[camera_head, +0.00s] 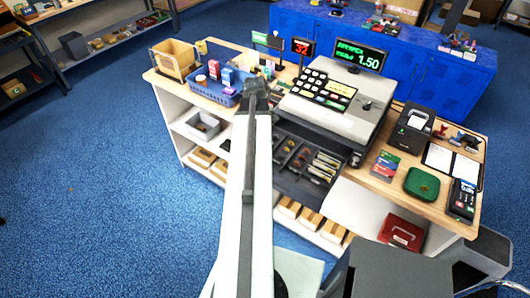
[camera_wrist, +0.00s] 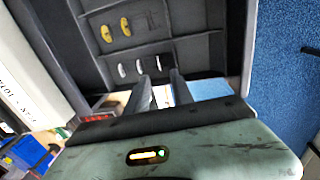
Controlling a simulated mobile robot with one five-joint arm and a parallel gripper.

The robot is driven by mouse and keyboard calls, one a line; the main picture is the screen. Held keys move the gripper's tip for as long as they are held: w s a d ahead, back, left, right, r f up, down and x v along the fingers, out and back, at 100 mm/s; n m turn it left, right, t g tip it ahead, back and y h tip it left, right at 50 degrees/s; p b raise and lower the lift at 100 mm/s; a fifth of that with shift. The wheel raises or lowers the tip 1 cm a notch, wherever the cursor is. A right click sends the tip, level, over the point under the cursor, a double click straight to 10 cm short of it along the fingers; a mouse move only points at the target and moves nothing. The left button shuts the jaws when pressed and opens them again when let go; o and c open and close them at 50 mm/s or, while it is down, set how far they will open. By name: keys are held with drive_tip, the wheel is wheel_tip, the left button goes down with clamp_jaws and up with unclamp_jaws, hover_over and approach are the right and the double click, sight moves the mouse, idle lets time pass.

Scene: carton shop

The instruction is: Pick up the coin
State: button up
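Coins stand in the open cash drawer (camera_head: 290,178). In the wrist view, two gold coins (camera_wrist: 125,27) sit in one compartment of the drawer (camera_wrist: 190,50), and several silver coins (camera_wrist: 139,67) sit in the compartment closer to my gripper. Which coin is meant cannot be told. My gripper (camera_wrist: 161,82) is open, its two fingers apart with nothing seen between them, at the near edge of the drawer in the picture. In the head view my arm hides part of the drawer, and the fingertips are not clear there.
The cash register (camera_head: 330,100) stands above the drawer. A blue basket (camera_head: 216,88) is to its left. A card reader (camera_head: 462,199), a green dish (camera_head: 421,184) with a small gold spot, and a printer (camera_head: 411,127) are to its right. Blue carpet (camera_head: 100,200) is clear at left.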

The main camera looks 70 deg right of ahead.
drive_tip(key=f+b, duration=0.1)
drive_tip(key=f, duration=0.1)
drive_tip(key=f+b, duration=0.2)
drive_tip(key=s+f+b, duration=0.1)
drive_tip(key=b, duration=0.1)
drive_tip(key=shift+d+f, duration=0.25)
drive_tip(key=shift+f, duration=0.15)
drive_tip(key=shift+r, duration=0.15)
clamp_jaws()
